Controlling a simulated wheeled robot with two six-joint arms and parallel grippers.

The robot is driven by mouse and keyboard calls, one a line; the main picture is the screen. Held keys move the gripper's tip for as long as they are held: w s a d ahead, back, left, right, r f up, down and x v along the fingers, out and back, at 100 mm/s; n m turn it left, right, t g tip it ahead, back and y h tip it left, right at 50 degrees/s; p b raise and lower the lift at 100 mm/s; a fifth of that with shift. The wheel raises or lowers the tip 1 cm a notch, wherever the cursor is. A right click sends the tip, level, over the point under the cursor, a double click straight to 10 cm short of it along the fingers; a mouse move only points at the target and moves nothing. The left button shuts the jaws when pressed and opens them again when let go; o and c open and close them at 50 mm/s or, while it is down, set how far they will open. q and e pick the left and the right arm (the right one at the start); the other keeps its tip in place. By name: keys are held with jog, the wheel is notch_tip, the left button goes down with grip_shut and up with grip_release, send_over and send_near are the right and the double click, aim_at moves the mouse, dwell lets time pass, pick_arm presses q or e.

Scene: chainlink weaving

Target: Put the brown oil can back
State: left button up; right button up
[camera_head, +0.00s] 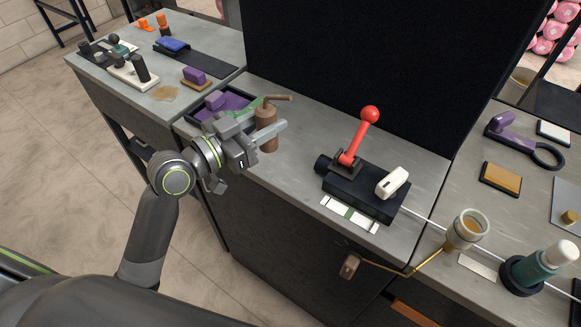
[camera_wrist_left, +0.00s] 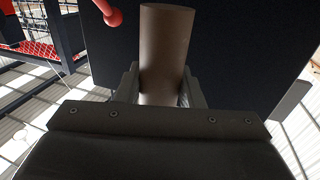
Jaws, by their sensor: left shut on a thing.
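The brown oil can (camera_head: 266,116), with a thin spout pointing right, is upright at the left part of the middle bench. My left gripper (camera_head: 264,134) is shut on its body from the left side. I cannot tell whether the can's base touches the bench top. In the left wrist view the brown cylinder of the can (camera_wrist_left: 165,45) stands between the two fingers (camera_wrist_left: 158,88). The fingers and wrist hide part of the can. My right gripper is not in view.
A dark tray (camera_head: 238,104) with purple and green things lies just behind my left wrist. A black block (camera_head: 350,188) with a red-knobbed lever (camera_head: 362,135) stands to the right. The bench between can and block is clear. A dark panel (camera_head: 350,60) rises behind.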

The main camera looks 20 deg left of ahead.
pick_arm(q)
jog(key=shift+w+d+f+b, duration=0.2)
jog(key=shift+w+f+b, duration=0.35)
jog(key=shift+f, duration=0.75)
jog(key=shift+w+d+f+b, duration=0.35)
jog(key=shift+w+f, duration=0.35)
jog(key=shift+f, duration=0.6)
jog(key=shift+w+d+f+b, duration=0.1)
jog(key=shift+w+f+b, duration=0.45)
jog(key=shift+f, duration=0.75)
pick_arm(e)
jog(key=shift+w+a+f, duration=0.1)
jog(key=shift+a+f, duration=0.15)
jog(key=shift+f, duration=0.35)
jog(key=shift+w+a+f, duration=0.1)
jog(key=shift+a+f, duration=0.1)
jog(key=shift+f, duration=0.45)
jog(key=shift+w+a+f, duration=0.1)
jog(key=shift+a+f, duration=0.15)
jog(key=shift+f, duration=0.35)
pick_arm(q)
jog(key=shift+f, duration=0.1)
jog(key=o, duration=1.1)
jog(key=shift+c, duration=0.2)
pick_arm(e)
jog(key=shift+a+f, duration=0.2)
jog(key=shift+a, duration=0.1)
